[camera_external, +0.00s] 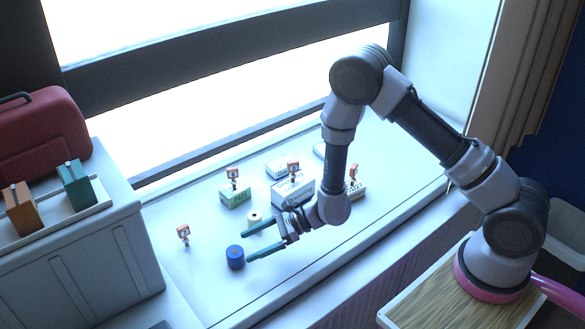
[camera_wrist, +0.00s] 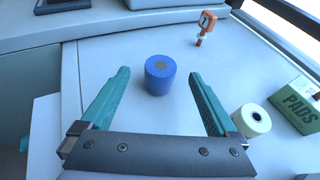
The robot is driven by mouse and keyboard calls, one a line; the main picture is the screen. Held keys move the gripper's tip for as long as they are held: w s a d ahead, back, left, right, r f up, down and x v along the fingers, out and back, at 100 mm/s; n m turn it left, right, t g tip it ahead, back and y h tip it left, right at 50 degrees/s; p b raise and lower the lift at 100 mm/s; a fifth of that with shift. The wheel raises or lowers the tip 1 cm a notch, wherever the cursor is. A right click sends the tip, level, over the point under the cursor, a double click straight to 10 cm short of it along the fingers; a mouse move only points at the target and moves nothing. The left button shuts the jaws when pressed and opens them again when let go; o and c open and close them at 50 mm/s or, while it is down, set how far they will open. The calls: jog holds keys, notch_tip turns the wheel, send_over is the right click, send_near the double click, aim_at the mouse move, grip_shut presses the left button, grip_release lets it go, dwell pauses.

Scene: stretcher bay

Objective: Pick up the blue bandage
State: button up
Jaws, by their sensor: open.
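The blue bandage (camera_external: 235,257) is a short blue roll standing upright on the white sill. In the wrist view the blue bandage (camera_wrist: 160,75) stands just past the fingertips, roughly centred between the two teal fingers. My gripper (camera_external: 244,245) is open and empty, low over the sill. Its fingers point at the bandage in the wrist view (camera_wrist: 160,82). In the external view the nearer fingertip ends close beside the roll; I cannot tell whether it touches.
A cream roll (camera_wrist: 251,120) lies just outside the right finger. A green pads box (camera_wrist: 296,106) is further right. An orange-topped tag (camera_wrist: 205,28) stands behind the bandage. White boxes (camera_external: 292,188) stand further along the sill. A grey cabinet (camera_external: 90,260) bounds the left.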

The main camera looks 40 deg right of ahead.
aim_at(239, 251)
jog(key=shift+f+x, duration=0.15)
jog(key=shift+x, duration=1.35)
jog(key=shift+f+x, duration=0.1)
jog(key=shift+x, duration=1.35)
jog(key=shift+d, duration=0.15)
jog(key=c, duration=1.5)
jog(key=shift+o, duration=0.2)
